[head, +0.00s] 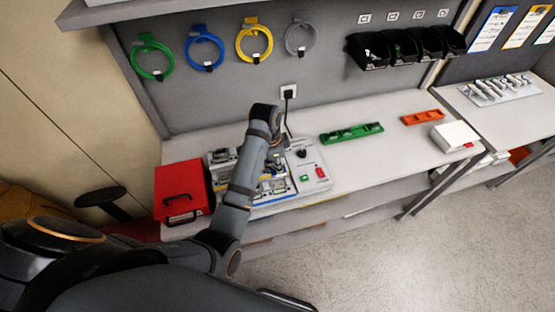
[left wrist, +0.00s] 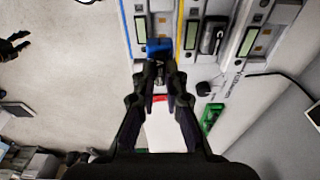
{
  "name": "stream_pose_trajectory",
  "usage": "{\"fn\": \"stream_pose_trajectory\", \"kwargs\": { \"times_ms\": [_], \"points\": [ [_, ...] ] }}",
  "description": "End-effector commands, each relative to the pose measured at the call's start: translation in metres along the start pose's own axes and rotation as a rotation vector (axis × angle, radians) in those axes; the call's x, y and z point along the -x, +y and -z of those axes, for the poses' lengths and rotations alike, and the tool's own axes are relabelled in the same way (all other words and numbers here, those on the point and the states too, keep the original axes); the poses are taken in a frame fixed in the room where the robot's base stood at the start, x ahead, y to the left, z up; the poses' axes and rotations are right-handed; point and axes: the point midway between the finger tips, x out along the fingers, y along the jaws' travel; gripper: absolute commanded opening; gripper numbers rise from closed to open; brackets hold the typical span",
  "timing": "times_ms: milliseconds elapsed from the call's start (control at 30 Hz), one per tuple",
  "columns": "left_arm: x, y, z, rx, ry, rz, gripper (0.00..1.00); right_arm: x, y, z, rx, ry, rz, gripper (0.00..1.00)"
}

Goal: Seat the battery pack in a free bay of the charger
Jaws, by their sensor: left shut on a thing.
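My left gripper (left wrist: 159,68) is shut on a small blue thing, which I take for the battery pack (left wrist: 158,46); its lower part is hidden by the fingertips. The gripper hangs over the light grey equipment on the bench. In the head view my left arm hides the gripper and pack. The equipment (head: 313,172), with a dark knob, red switch and green part, stands at its right side. Lanes with small displays (left wrist: 192,35) lie beyond the fingertips; I cannot tell which part is the charger or which bays are free. My right gripper (left wrist: 14,45) shows dark over the floor, its fingers apart.
A red case (head: 182,186) stands left of the equipment. A green tray (head: 352,133), an orange tray (head: 422,117) and a white box (head: 455,135) are to the right. The bench between the trays is clear.

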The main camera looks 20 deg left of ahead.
Motion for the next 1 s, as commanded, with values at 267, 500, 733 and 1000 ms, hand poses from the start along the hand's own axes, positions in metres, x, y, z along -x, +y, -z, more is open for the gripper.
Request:
{"fn": "stream_pose_trajectory", "kwargs": {
  "times_ms": [267, 500, 733, 1000],
  "points": [
    [-0.023, 0.0, -0.004, 0.001, -0.002, -0.001, 0.0, 0.001, -0.015, 0.042, -0.011, 0.064, 0.018, 0.4],
    [-0.043, 0.0, -0.007, 0.002, -0.002, 0.0, 0.0, -0.001, -0.019, 0.034, -0.012, 0.052, 0.023, 0.4],
    [-0.062, 0.0, -0.01, 0.002, -0.002, 0.0, 0.0, -0.005, -0.015, 0.016, -0.008, 0.026, 0.017, 0.4],
    [-0.074, 0.0, -0.012, 0.002, -0.001, 0.0, 0.0, -0.008, -0.013, 0.024, -0.008, 0.037, 0.015, 0.4]
  ]
}}
